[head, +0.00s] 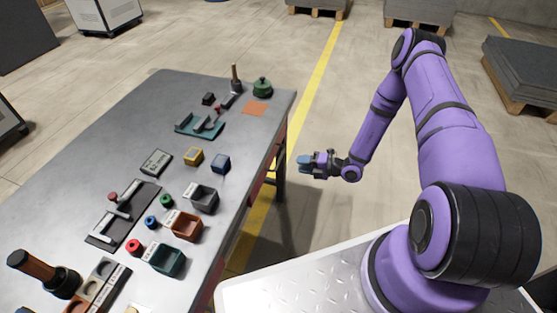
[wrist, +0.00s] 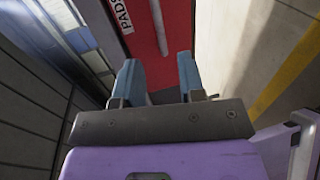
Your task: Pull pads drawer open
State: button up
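The pads drawer has a red front (wrist: 178,28) with a white label reading "PADS" (wrist: 125,14) in the wrist view. A thin pale bar (wrist: 159,28), which looks like its handle, runs down the front toward the space between my fingers. My gripper (wrist: 160,80) has its two blue fingers apart. I cannot tell whether the bar lies between the fingertips or just beyond them. In the head view my gripper (head: 303,163) is beside the table's right edge, below the top. Only a narrow red strip (head: 281,147) of the table's side shows there.
The grey table (head: 135,105) carries several small bins, coloured parts, fixtures and a green-lidded pot (head: 262,87). A dark table leg (head: 280,185) stands near my gripper. The floor right of the table is open, with a yellow line (head: 322,68). Pallets stand farther back.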

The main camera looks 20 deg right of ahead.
aim_at(279, 161)
jog(key=x, duration=0.9)
jog(key=shift+w+a, duration=0.2)
jog(key=shift+a, duration=0.15)
grip_shut()
